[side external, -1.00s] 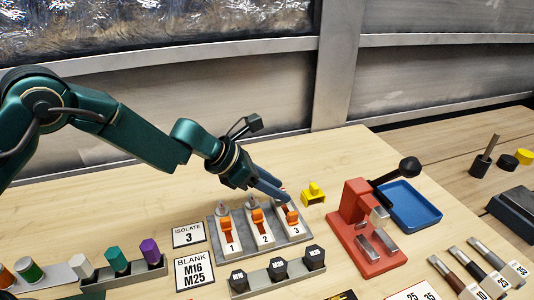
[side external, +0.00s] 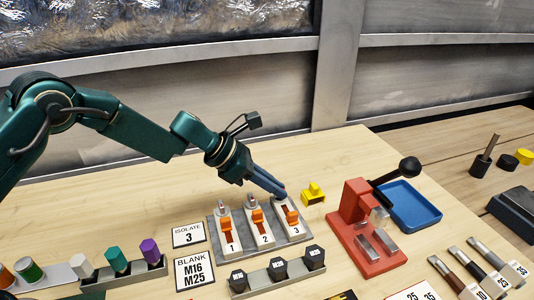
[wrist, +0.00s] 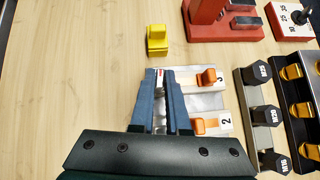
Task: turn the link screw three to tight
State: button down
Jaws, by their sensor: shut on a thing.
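The grey link panel (side external: 212,231) carries three orange levers on white plates numbered 1, 2 and 3, with a screw behind each. Lever three (side external: 292,216) sits differently in its slot from lever two (side external: 257,216) and lever one (side external: 227,226). My gripper (side external: 281,193) is shut at the screw behind lever three, its blue fingers slanting down. The fingers hide most of that screw. In the wrist view, my gripper (wrist: 160,76) has a small red and white bit of the screw between its tips, beside lever three (wrist: 207,77). The screw's turn angle cannot be told.
A yellow block (side external: 313,194) stands close right of the panel, with a red press (side external: 358,225) beyond it. Dark hex plugs on a rack (side external: 277,270) stand in front. The bench behind the panel is clear.

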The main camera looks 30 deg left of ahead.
jog(key=shift+w+a+m+g+h, duration=0.15)
jog(key=shift+m+g+h, duration=0.45)
jog(key=shift+m+g, duration=0.65)
jog(key=shift+m, duration=0.85)
jog(key=c, duration=0.9)
grip_release()
jog(key=shift+v, duration=2.55)
